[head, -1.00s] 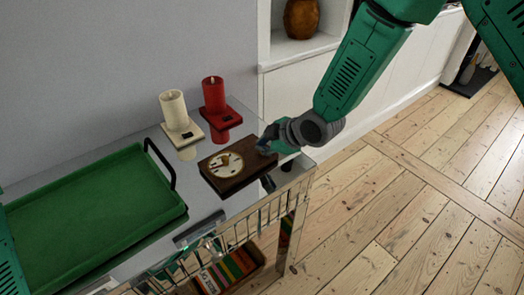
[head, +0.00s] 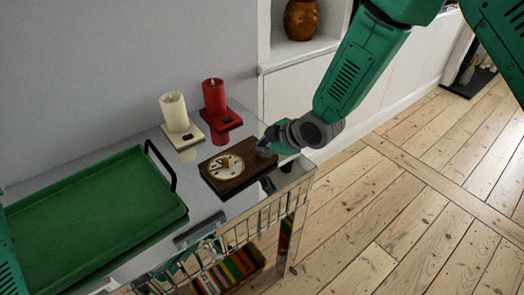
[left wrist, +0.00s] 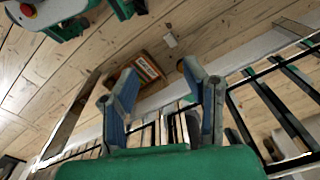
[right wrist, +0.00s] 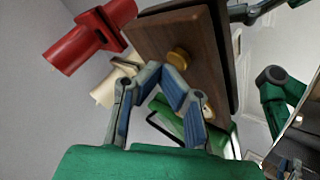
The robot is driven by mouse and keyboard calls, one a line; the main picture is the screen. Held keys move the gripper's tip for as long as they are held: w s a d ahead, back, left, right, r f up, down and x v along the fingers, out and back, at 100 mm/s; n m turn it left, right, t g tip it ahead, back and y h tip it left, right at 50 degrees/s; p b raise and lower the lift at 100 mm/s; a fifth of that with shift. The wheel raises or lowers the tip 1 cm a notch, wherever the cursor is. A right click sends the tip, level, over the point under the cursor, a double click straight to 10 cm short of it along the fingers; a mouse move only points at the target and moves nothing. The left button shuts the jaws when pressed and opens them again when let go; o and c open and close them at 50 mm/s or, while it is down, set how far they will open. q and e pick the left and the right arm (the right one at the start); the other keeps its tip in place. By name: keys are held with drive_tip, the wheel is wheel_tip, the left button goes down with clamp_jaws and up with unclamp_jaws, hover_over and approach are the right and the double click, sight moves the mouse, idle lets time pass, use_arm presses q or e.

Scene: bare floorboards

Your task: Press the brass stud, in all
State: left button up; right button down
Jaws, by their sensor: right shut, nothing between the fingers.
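A dark wooden block (head: 238,180) with a round pale dial (head: 225,167) lies on the cart top. In the right wrist view the brass stud (right wrist: 180,57) stands out from the block's wooden face; in the head view my right gripper hides it. My right gripper (right wrist: 164,72) is shut and empty, its tips close to the stud; I cannot tell whether they touch it. In the head view it (head: 265,150) is over the block's right end. My left gripper (left wrist: 165,75) is open and empty in the left wrist view, beside the cart's wire rails.
A green tray (head: 172,219) with a black handle fills the left of the cart. A cream candle (head: 173,112) and a red candle (head: 214,95) stand on holders behind the block. A crate (head: 240,272) sits below.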

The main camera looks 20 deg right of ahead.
drive_tip(key=shift+r, duration=0.45)
wheel_tip(320, 180, up, 5)
drive_tip(key=p, duration=0.4)
idle(0.3)
idle(0.4)
